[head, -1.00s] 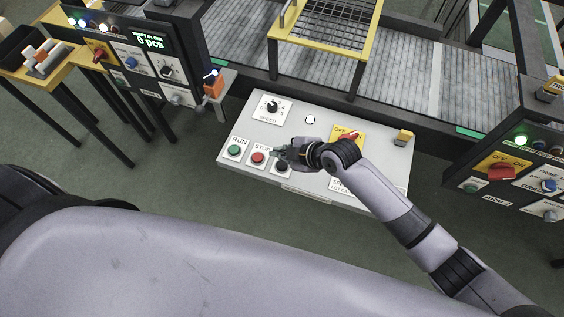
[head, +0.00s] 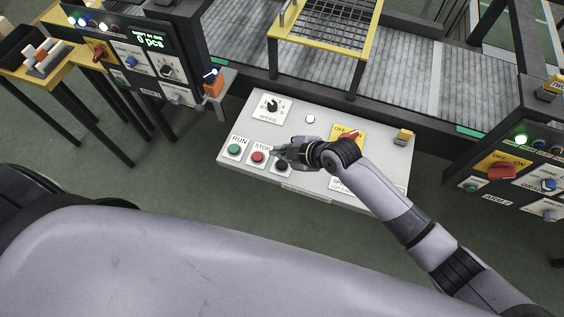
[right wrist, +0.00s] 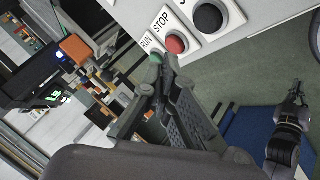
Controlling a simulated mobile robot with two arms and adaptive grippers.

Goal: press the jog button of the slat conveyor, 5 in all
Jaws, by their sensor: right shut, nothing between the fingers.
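The slat conveyor's control panel (head: 232,172) is a light grey box in front of the grey belt (head: 400,72). It has a green RUN button (head: 233,149), a red STOP button (head: 258,157) and a black button (head: 282,166) to their right; the black button's label is hidden, so I cannot read whether it is the jog one. My right gripper (head: 277,154) is shut and empty, just above the panel between the red and black buttons. In the right wrist view its fingers (right wrist: 163,68) show below the red button (right wrist: 175,43), apart from the black button (right wrist: 208,18). What looks like my left gripper (right wrist: 296,92) appears small at right.
The panel also has a speed knob (head: 272,105), a white lamp (head: 310,119) and a red switch on a yellow plate (head: 347,135). A dark cabinet (head: 165,60) with a display reading 0 pcs stands left, another cabinet (head: 510,165) right. A yellow-framed guard (head: 368,45) rises over the belt.

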